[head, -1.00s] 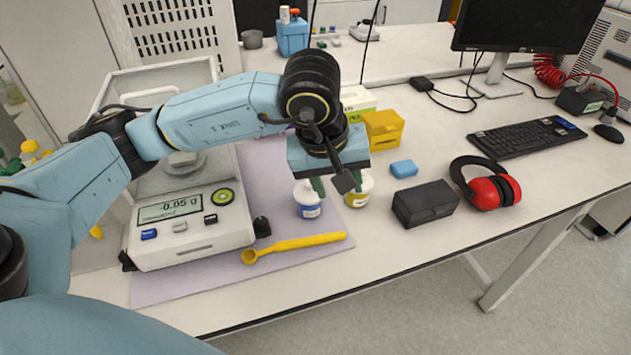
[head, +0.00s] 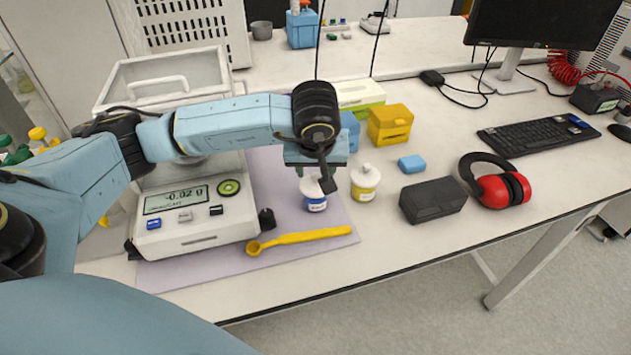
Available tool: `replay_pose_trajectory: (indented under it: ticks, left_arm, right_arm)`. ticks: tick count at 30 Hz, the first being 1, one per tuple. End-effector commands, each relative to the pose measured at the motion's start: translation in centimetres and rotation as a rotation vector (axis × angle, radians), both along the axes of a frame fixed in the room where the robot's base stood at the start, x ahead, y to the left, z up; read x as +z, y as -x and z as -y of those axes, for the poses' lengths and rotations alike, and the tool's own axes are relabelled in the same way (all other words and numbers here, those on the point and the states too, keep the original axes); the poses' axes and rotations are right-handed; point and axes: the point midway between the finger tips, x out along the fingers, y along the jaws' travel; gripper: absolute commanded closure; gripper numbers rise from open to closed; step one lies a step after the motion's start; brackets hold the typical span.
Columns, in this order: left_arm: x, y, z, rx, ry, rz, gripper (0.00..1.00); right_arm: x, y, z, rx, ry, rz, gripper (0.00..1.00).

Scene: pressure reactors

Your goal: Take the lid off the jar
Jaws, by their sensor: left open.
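A small white jar with a blue label (head: 316,204) stands upright on the lilac mat (head: 210,271). Its white lid (head: 309,184) is partly hidden by my left gripper. A second small jar with a yellow label (head: 364,192) stands to its right, with its white knobbed lid (head: 366,170) on. My left gripper (head: 314,176) points down just above the blue-labelled jar, open. I cannot tell whether its fingers touch the lid. My right gripper is not in view.
A yellow spoon (head: 300,240) lies in front of the jars. A balance (head: 190,222) stands left. A yellow box (head: 390,124), blue block (head: 411,164), black case (head: 433,201) and red earmuffs (head: 499,190) lie right. The front right table edge is clear.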

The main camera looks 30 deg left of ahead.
Motion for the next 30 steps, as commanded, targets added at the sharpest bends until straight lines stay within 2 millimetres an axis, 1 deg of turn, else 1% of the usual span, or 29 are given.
replay_pose_trajectory:
  ticks: [1, 3, 6, 14, 17, 24, 25, 30]
  left_arm:
    - [-0.8, -0.2, -0.3, 0.002, -0.001, -0.004, 0.54]
    - [-1.7, -0.6, -0.4, 0.001, 0.001, -0.003, 0.54]
    - [-2.5, -0.9, -0.6, 0.0, 0.001, -0.001, 0.54]
    - [-2.7, -1.0, -0.7, 0.0, 0.0, 0.0, 0.54]
    - [-2.7, -1.0, -0.7, 0.0, 0.001, 0.0, 0.66]
    - [-2.7, -1.0, -0.7, 0.0, 0.001, -0.001, 0.97]
    - [-2.7, -1.0, -0.7, 0.0, 0.001, -0.001, 1.0]
    - [-2.7, -0.9, -0.7, 0.0, 0.001, -0.001, 1.0]
  right_arm:
    - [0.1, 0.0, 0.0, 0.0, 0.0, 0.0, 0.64]
    - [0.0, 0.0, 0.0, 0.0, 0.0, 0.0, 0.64]
    - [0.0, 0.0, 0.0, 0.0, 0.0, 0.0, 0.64]
    - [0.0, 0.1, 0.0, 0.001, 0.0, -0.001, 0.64]
    - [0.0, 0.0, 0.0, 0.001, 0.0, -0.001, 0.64]
    - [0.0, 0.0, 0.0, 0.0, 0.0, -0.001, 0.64]
    - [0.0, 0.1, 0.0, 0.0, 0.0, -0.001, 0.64]
    - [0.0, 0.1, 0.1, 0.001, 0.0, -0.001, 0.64]
